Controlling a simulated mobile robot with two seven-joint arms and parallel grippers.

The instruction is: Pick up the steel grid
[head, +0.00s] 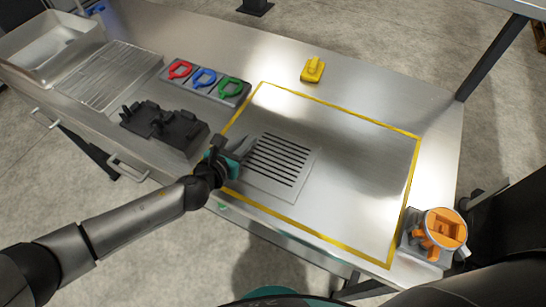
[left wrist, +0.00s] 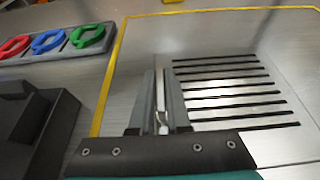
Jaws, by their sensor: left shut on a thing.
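The steel grid (head: 287,177) is a flat grey plate with several dark parallel slots. It is inside the left part of the yellow outline and looks about level with the steel table; I cannot tell whether it is lifted. It also shows in the left wrist view (left wrist: 222,82), right of the fingers. My left gripper (head: 243,150) is at the grid's left edge and shut on it. In the left wrist view the fingers (left wrist: 161,85) are close together, and the gripped part is mostly hidden between them. My right gripper is not in view.
A black fixture (head: 165,124) stands left of my gripper. Behind it is a grey holder (head: 241,99) with red, blue and green rings. A yellow block (head: 312,70) is at the back, and a cup with orange parts (head: 444,228) at the right. The outlined area's right side is clear.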

